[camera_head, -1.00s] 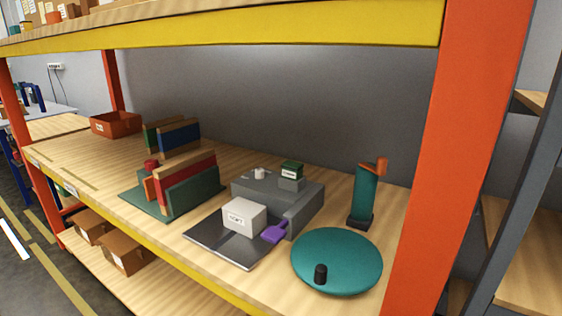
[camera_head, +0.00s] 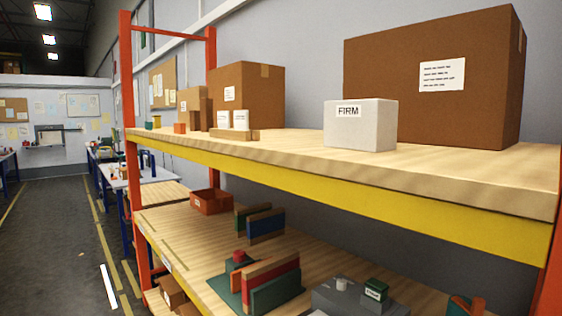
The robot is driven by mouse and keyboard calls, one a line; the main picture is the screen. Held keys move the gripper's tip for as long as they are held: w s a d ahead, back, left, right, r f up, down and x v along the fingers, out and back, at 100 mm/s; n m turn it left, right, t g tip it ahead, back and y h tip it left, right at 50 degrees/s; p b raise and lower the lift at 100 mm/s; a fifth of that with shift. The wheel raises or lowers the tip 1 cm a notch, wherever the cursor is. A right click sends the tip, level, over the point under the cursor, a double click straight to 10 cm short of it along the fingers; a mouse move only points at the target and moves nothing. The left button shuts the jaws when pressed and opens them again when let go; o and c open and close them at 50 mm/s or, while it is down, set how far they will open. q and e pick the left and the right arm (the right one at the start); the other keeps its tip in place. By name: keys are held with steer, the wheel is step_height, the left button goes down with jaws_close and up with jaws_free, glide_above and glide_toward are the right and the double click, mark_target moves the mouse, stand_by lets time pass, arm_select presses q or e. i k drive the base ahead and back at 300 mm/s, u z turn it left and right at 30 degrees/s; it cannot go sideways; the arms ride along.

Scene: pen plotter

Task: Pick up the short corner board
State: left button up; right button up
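I cannot tell for sure which piece is the short corner board. On the lower shelf, several upright boards stand at the bottom middle of the head view. The front group has a red board (camera_head: 271,280) with a wood-coloured edge and a dark green board (camera_head: 276,294) before it. Behind them stand a blue board (camera_head: 265,228) and a green board (camera_head: 244,217) with wood-coloured parts. Neither of my grippers is in view.
The upper shelf with its yellow beam (camera_head: 330,190) holds a white FIRM box (camera_head: 360,125), a large brown box (camera_head: 430,80) and smaller cartons. An orange bin (camera_head: 211,202) and a grey block (camera_head: 345,298) are on the lower shelf. An aisle runs at left.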

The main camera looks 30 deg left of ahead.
mark_target(195, 121)
steer(key=u, duration=1.45)
